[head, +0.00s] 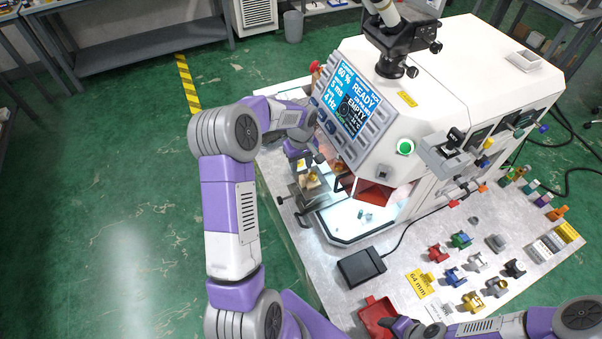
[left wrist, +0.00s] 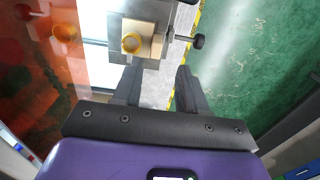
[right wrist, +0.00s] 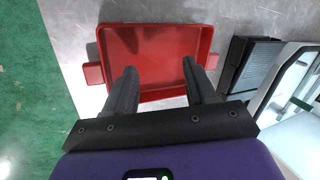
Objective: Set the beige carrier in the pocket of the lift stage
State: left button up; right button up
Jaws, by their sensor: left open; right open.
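The beige carrier (head: 313,184) with a yellow round piece on top sits on the grey metal lift stage (head: 290,190) at the machine's open front. In the left wrist view the carrier (left wrist: 153,46) lies within the stage block (left wrist: 154,8); I cannot tell whether it is fully down in the pocket. My left gripper (left wrist: 160,70) is open and empty, its fingertips just short of the carrier and apart from it. My right gripper (right wrist: 160,68) is open and empty above a red tray (right wrist: 160,95), which also shows in the head view (head: 372,312).
The white machine (head: 455,75) with its screen overhangs the stage. A black knob (left wrist: 198,41) sticks out of the stage's side. A black pedal (head: 361,267) lies on the table front. Several coloured parts stand at the right of the table.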

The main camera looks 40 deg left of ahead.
aim_at(301, 178)
pick_arm(q)
notch_tip(301, 178, up, 6)
dwell(0.7)
